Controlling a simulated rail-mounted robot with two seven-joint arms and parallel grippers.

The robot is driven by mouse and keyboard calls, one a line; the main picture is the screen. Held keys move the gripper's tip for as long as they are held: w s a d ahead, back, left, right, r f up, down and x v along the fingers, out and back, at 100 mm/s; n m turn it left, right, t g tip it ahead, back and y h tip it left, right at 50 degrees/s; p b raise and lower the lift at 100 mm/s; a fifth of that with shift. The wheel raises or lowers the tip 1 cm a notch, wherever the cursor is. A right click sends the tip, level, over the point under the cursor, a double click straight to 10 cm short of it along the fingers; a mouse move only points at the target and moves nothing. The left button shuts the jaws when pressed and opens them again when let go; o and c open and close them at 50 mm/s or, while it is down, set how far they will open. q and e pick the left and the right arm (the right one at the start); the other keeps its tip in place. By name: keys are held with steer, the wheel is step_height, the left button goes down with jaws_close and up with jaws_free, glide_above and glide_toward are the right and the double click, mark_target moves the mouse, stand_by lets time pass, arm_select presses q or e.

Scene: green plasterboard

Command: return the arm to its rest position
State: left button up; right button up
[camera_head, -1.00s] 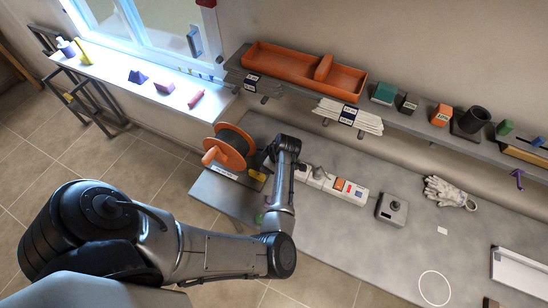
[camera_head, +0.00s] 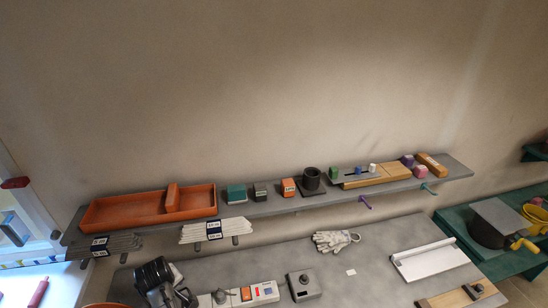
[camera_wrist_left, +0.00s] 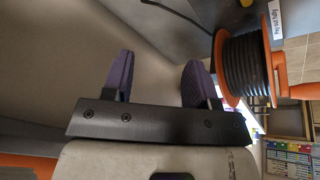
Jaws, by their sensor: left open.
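My left gripper shows in the left wrist view (camera_wrist_left: 160,75), with two purple-padded fingers spread wide and nothing between them. In the head view, part of my left arm's dark end shows at the bottom left, over the grey bench (camera_head: 375,262); its fingers are not clear there. A cable reel (camera_wrist_left: 245,65) with orange flanges and dark cable appears beside the right-hand finger in the wrist view; whether they touch cannot be told. My right gripper is not in view.
On the bench are a power strip (camera_head: 255,293), a grey switch box (camera_head: 304,285), gloves (camera_head: 335,241) and a white tray (camera_head: 425,259). A green table (camera_head: 470,225) stands at right.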

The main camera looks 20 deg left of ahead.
arm_select(q)
steer(key=w+d+r+m+t+p, duration=0.1)
steer(key=d+r+m+t, duration=0.15)
steer(key=r, duration=0.45)
steer(key=w+d+r+m+t, duration=0.1)
steer(key=d+r+m+t, duration=0.2)
steer(key=r, duration=0.5)
steer(key=s+d+r+m+t+p, duration=0.1)
steer(key=s+d+r+m+p, duration=0.1)
steer(key=s+d+r+m, duration=0.25)
steer(key=s+d+f+m+g+h+p, duration=0.1)
steer(key=s+d+f+m, duration=0.15)
steer(key=s+d, duration=0.25)
steer(key=s+d+f+m+h+p, duration=0.2)
steer(key=s+d+f, duration=0.2)
steer(key=d, duration=0.2)
steer(key=s+d+f+m+g+p, duration=0.1)
steer(key=s+f+g, duration=0.4)
steer(key=s, duration=0.9)
step_height(320, 180, down, 2)
steer(key=shift+s+f+p, duration=0.15)
steer(key=shift+p, duration=0.45)
steer(key=shift+m, duration=0.25)
